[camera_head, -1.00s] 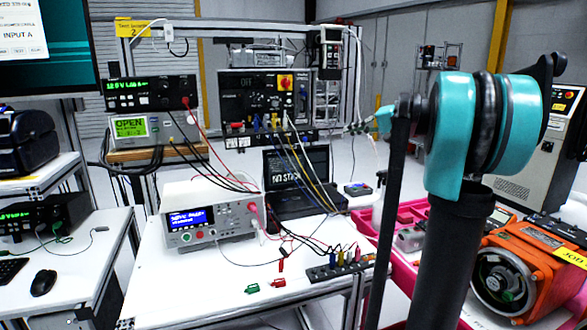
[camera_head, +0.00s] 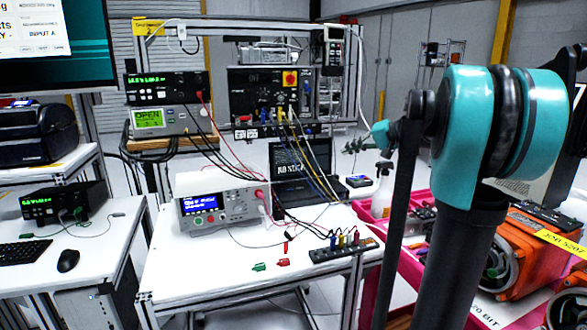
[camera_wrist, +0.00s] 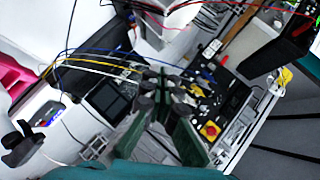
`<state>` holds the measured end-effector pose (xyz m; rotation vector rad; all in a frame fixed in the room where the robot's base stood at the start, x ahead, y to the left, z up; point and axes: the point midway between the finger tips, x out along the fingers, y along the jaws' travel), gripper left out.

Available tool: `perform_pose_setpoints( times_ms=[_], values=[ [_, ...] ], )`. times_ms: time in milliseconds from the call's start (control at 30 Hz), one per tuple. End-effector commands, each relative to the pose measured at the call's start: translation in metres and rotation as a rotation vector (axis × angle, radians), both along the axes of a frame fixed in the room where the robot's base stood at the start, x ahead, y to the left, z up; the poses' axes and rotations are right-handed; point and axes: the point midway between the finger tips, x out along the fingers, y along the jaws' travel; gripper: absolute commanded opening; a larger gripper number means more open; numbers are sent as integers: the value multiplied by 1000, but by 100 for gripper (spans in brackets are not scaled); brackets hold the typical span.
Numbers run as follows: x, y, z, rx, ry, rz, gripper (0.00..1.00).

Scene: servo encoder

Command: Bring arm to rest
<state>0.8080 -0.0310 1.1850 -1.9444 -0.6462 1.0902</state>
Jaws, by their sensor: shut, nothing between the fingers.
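My arm stands at the right in the head view, its teal and black joint in front of the pink cart. My gripper shows in the wrist view (camera_wrist: 172,108) with its dark fingers shut and nothing between them. Beyond the fingers, the wrist view shows the black test panel (camera_wrist: 228,90) with its red and yellow switch.
A white bench (camera_head: 180,262) holds a bench meter (camera_head: 218,205), a laptop (camera_head: 305,170) and a terminal strip (camera_head: 343,250) with leads. Loose cables hang from the test panel (camera_head: 265,95). A pink cart (camera_head: 408,262) with an orange motor (camera_head: 535,255) stands behind my arm.

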Motion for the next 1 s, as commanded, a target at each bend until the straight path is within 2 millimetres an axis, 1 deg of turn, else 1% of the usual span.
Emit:
perform_pose_setpoints(
  times_ms=[33,167,267,367,400,467,500,567,600,667,700,800,833,900,1000],
  values=[
    [-8,6,-13,-25,12,5,0],
    [-31,17,-49,-100,47,13,0],
    [-54,26,-83,-176,78,21,0],
    [-90,35,-131,-285,115,29,0],
    [-107,37,-153,-338,129,33,0],
    [-134,39,-185,-419,147,36,0],
    [-152,38,-206,-474,159,38,0],
    [-182,36,-236,-558,171,40,0],
    [-201,33,-256,-615,176,41,0],
    [-228,27,-282,-698,181,41,0],
    [-245,22,-297,-750,181,40,0],
    [-281,9,-327,-860,176,37,0],
    [-289,6,-334,-887,175,36,0],
    [-305,-1,-345,-936,170,34,0],
    [-317,-7,-354,-975,165,31,0]
  ],
)
